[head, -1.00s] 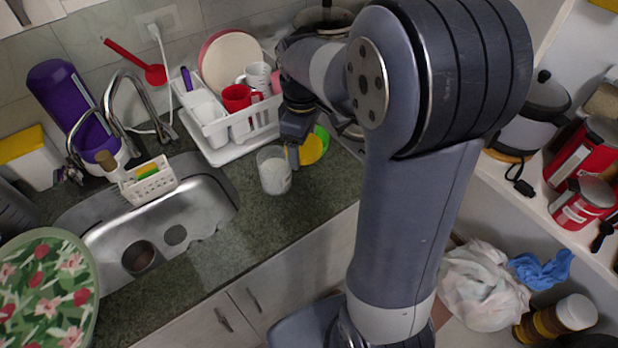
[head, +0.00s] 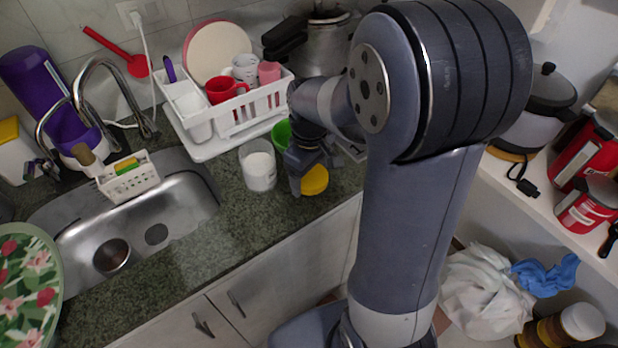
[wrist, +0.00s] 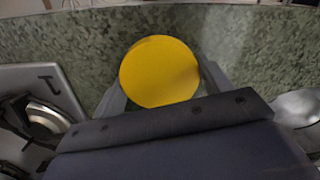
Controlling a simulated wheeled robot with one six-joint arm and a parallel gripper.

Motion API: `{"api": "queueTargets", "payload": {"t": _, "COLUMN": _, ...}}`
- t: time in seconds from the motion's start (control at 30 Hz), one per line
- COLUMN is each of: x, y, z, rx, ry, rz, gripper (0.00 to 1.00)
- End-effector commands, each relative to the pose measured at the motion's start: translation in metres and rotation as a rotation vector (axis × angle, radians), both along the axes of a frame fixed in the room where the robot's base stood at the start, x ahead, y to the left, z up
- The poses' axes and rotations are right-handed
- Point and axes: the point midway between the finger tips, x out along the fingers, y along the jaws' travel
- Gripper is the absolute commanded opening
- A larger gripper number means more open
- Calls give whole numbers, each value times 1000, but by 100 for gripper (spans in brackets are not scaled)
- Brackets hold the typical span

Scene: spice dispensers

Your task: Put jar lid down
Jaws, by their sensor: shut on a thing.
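The round yellow jar lid (head: 315,181) is at my gripper (head: 304,186), over the counter to the right of the jar. In the wrist view the lid (wrist: 159,72) sits between the two fingers of my gripper (wrist: 163,84), which is shut on it. I cannot tell whether the lid touches the counter or hangs just above it. The clear jar (head: 258,167) stands upright and uncovered, with white contents, left of my gripper. My arm hides part of the counter behind the lid.
A green round item (head: 281,135) lies behind my gripper. A white dish rack (head: 222,140) with cups stands behind the jar. The sink (head: 150,220) is at left. The granite counter (head: 235,225) is clear in front of the jar, up to its front edge.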

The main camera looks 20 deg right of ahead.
Motion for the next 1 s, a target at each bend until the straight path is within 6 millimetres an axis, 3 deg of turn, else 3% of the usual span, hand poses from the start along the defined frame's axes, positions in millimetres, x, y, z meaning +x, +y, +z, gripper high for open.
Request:
{"api": "queueTargets", "payload": {"t": 0.13, "x": -1, "y": 0, "z": -18, "rx": 0, "ry": 4, "rz": 0, "gripper": 53}}
{"api": "queueTargets", "payload": {"t": 0.53, "x": 0, "y": 0, "z": -24, "rx": 0, "ry": 0, "rz": 1, "gripper": 53}}
{"api": "queueTargets", "payload": {"t": 0.57, "x": 0, "y": 0, "z": -23, "rx": 0, "ry": 0, "rz": 1, "gripper": 75}}
{"api": "queueTargets", "payload": {"t": 0.6, "x": 0, "y": 0, "z": -22, "rx": 0, "ry": 0, "rz": 1, "gripper": 78}}
{"api": "queueTargets", "payload": {"t": 0.8, "x": 0, "y": 0, "z": -22, "rx": 0, "ry": 0, "rz": 1, "gripper": 95}}
{"api": "queueTargets", "payload": {"t": 1.0, "x": 0, "y": 0, "z": -22, "rx": 0, "ry": 0, "rz": 1, "gripper": 95}}
